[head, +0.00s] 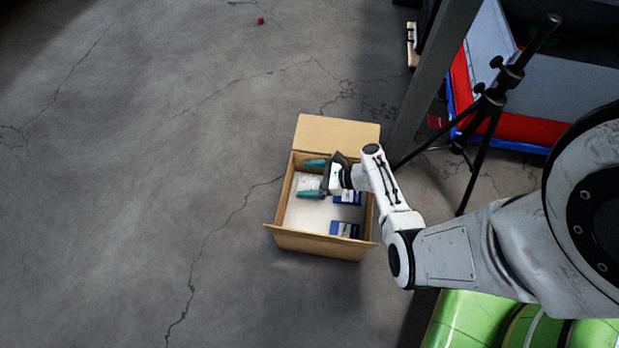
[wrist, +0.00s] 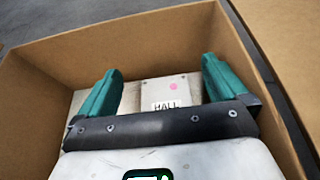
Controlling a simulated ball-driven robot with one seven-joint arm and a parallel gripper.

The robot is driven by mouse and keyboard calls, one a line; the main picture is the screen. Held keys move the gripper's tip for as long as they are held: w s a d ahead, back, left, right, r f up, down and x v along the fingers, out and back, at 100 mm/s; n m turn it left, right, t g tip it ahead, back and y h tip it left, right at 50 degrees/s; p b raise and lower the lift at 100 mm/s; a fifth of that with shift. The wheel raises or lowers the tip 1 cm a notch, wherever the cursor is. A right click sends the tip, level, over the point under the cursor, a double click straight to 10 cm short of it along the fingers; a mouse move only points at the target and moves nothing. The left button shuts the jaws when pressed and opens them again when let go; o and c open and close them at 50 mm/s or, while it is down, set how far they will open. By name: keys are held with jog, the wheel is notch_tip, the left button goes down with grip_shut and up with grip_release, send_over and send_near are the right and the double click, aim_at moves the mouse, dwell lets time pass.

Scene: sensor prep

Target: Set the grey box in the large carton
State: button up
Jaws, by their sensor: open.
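The large carton (head: 322,243) stands open on the floor in the head view, and its brown walls (wrist: 130,38) surround my gripper in the wrist view. My gripper (head: 306,179) reaches into the carton with its two teal fingers apart. In the wrist view, a pale grey box (wrist: 172,90) with a pink dot and a label reading "HALL" lies inside the carton between the open fingers. I cannot tell whether the fingers touch it. My gripper (wrist: 162,66) hides the box's near part.
Blue-and-white boxes (head: 344,230) lie on the right side inside the carton. A black tripod (head: 483,115) and a grey post (head: 425,80) stand to the right. Green cylinders (head: 468,318) are at the lower right. The floor left of the carton is clear.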

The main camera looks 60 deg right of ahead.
jog(key=shift+s, duration=0.1)
jog(key=shift+r, duration=0.4)
jog(key=p+v, duration=0.4)
jog(key=v, duration=0.8)
jog(key=shift+p, duration=0.3)
jog(key=shift+r, duration=0.1)
